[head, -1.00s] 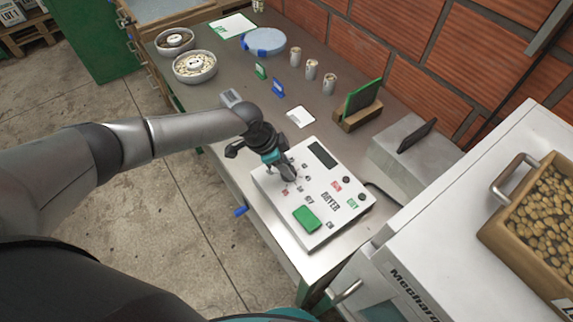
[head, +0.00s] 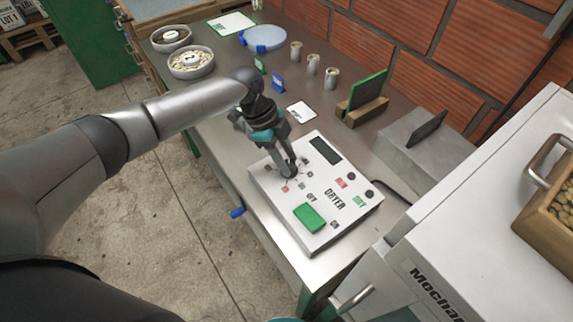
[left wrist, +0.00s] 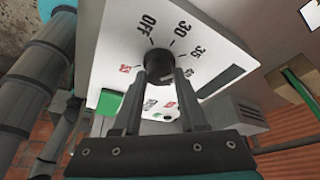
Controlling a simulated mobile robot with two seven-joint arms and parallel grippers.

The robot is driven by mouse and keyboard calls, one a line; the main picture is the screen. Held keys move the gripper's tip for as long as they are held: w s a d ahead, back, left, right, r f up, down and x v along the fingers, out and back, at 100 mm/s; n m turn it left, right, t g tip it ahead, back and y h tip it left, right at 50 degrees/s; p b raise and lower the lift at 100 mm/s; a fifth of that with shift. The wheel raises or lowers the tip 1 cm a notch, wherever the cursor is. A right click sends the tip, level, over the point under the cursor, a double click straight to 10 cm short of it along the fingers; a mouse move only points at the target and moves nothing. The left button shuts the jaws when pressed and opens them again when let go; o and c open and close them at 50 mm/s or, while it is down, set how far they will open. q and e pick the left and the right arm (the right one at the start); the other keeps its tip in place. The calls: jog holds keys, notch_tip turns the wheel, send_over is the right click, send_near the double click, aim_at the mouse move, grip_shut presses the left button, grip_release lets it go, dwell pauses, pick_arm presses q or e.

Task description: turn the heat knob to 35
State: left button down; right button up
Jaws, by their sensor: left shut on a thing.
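The dryer control box (head: 270,190) is a white panel on the metal bench. Its dark heat knob (left wrist: 158,62) sits among the printed labels OFF, 30, 35 and others, some red. My left gripper (head: 289,170) points down at the panel and is shut on the knob, one finger on each side, as the left wrist view (left wrist: 160,72) shows. The fingers mostly cover the knob in the head view. I cannot make out where its pointer stands. My right gripper is not in view.
A green button (head: 310,217) and a dark display (head: 325,150) are on the same panel. A wooden holder with a green-edged board (head: 367,92) stands behind it. Three small cups (head: 313,65) stand near the brick wall. A white machine (head: 480,190) is at the right.

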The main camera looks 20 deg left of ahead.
pick_arm(q)
jog(key=shift+m+g+b, duration=0.4)
jog(key=shift+m+b, duration=0.35)
jog(key=shift+m, duration=0.25)
jog(key=shift+c, duration=2.2)
grip_release()
jog(key=v, duration=1.5)
jog(key=shift+r+p, duration=0.25)
jog(key=shift+p, duration=0.1)
jog(key=shift+d, duration=0.15)
